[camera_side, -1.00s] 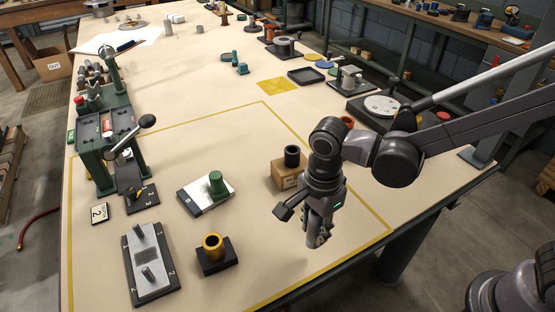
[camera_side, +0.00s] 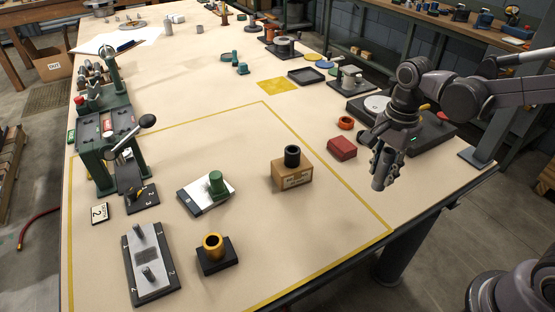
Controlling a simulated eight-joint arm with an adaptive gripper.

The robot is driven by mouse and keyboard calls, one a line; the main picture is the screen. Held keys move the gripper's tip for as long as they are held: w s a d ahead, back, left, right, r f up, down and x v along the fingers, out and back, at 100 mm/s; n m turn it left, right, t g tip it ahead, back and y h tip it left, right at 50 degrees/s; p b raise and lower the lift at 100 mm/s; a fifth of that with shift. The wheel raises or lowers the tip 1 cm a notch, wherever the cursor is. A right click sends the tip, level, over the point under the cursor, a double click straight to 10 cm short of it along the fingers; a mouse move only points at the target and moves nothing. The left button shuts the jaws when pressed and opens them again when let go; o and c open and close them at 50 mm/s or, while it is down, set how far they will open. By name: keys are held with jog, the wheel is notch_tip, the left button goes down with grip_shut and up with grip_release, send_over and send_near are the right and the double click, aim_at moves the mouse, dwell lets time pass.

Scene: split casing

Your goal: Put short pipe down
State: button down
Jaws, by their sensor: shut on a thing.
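My gripper (camera_side: 384,163) hangs above the right part of the table, outside the yellow line and to the right of the red block. It points down and is shut on a grey cylinder, which looks like the short pipe (camera_side: 379,183). The pipe's lower end shows below the fingers, and the fingers hide its upper part. I cannot tell exactly how high above the table it is.
A red block (camera_side: 342,149) and an orange ring (camera_side: 346,123) lie just left of my gripper. A dark machine base (camera_side: 430,137) is behind. The taped area's front right is clear.

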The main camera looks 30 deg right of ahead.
jog(key=d, duration=0.6)
jog(key=shift+m, duration=0.3)
jog(key=shift+w+a+f, duration=0.6)
jog(key=shift+a+f, duration=1.1)
jog(key=shift+f, duration=0.1)
jog(key=shift+w+a+f, duration=0.6)
jog(key=shift+a+f, duration=1.05)
jog(key=shift+f, duration=0.2)
jog(key=shift+w+a+f, duration=0.6)
jog(key=shift+a+f, duration=1.1)
jog(key=shift+f, duration=0.1)
jog(key=shift+f, duration=0.15)
jog(key=c, duration=1)
grip_release()
